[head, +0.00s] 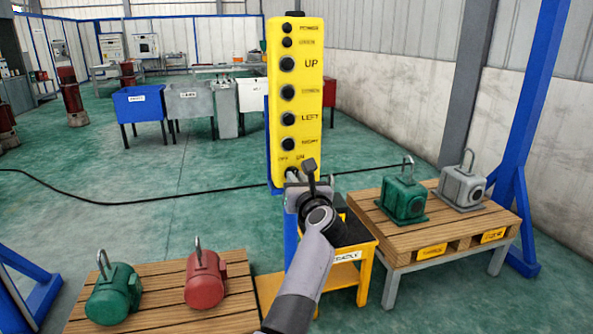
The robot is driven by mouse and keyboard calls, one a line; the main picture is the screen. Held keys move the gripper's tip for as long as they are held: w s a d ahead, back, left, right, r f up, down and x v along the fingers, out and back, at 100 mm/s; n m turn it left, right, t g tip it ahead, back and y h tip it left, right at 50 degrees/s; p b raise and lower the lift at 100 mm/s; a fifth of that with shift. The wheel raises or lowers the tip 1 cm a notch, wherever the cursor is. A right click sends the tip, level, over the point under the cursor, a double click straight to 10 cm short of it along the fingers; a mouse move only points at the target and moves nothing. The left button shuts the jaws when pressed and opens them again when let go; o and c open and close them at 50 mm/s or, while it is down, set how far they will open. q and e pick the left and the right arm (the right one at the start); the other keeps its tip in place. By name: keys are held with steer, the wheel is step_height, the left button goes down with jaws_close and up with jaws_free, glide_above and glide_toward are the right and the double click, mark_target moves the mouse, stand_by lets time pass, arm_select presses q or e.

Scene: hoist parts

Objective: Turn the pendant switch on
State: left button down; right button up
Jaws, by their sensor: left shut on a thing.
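The yellow pendant (295,76) hangs upright in the middle of the head view, with a column of black buttons and labels such as UP and LEFT. Near its bottom are small labels, apparently OFF and ON. The pendant switch (292,173) is a dark knob just below these labels, mostly hidden by my gripper. My left gripper (294,180) is at the pendant's lower end, shut on the switch. The knob's setting cannot be made out. My right gripper is not in view.
A pallet table (398,244) with a green motor (404,199) and a grey motor (462,188) stands at right. A lower pallet (156,316) holds a green motor (113,294) and a red motor (205,279). A yellow cart (362,284) stands behind my arm. Blue posts flank the area.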

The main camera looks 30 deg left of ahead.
arm_select(q)
steer(key=shift+m+p, duration=1.85)
steer(key=shift+m, duration=0.55)
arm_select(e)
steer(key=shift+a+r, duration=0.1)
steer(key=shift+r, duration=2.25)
arm_select(q)
steer(key=shift+f, duration=0.15)
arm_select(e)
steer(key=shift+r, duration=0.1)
arm_select(q)
steer(key=c, duration=1.1)
jaws_free()
steer(key=shift+c, duration=0.2)
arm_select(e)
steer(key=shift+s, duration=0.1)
arm_select(q)
steer(key=shift+s+d, duration=0.1)
steer(key=shift+d, duration=0.1)
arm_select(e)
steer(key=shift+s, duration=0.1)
